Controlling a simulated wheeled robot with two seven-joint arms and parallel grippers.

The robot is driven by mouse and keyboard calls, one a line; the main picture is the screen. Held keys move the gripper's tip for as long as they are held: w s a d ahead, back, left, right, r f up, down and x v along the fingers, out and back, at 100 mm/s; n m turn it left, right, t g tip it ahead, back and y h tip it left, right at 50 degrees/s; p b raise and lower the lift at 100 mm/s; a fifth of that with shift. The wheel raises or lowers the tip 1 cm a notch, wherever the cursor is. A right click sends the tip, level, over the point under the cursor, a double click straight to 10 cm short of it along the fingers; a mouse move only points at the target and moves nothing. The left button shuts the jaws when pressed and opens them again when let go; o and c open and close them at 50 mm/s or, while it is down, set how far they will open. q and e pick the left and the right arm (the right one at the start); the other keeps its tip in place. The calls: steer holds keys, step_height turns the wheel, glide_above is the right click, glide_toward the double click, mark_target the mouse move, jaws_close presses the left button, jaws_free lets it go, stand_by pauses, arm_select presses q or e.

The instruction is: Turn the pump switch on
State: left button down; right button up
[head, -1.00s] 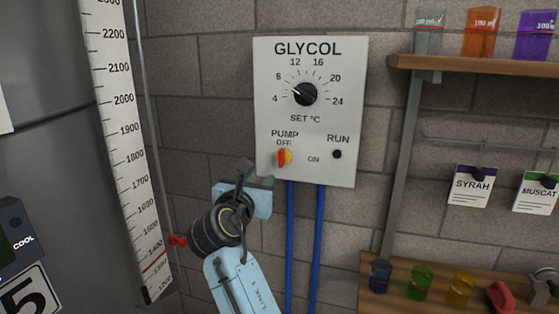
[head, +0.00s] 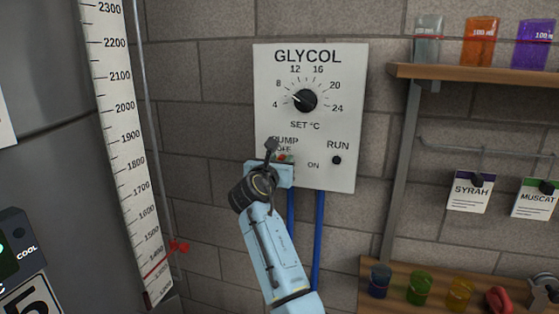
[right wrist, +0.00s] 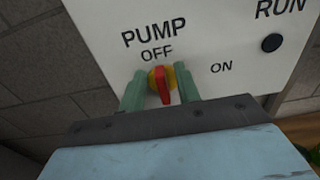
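The pump switch is a red handle on a yellow round base (right wrist: 163,83), on the white GLYCOL panel (head: 345,120). Its handle stands nearly upright below the word OFF; ON is printed to its right. In the head view my right gripper (head: 283,161) is in front of the switch and hides most of it. In the right wrist view, the green fingers of the right gripper (right wrist: 159,88) are on either side of the switch, with gaps between them and the red handle. My left gripper is not in view.
A black dial (head: 304,100) sits above the switch. The dark RUN lamp (head: 336,160) is at right. Blue pipes (head: 319,235) run down below the panel. A shelf (head: 480,73) with beakers and a steel tank (head: 50,90) flank the panel.

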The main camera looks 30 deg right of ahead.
jaws_close()
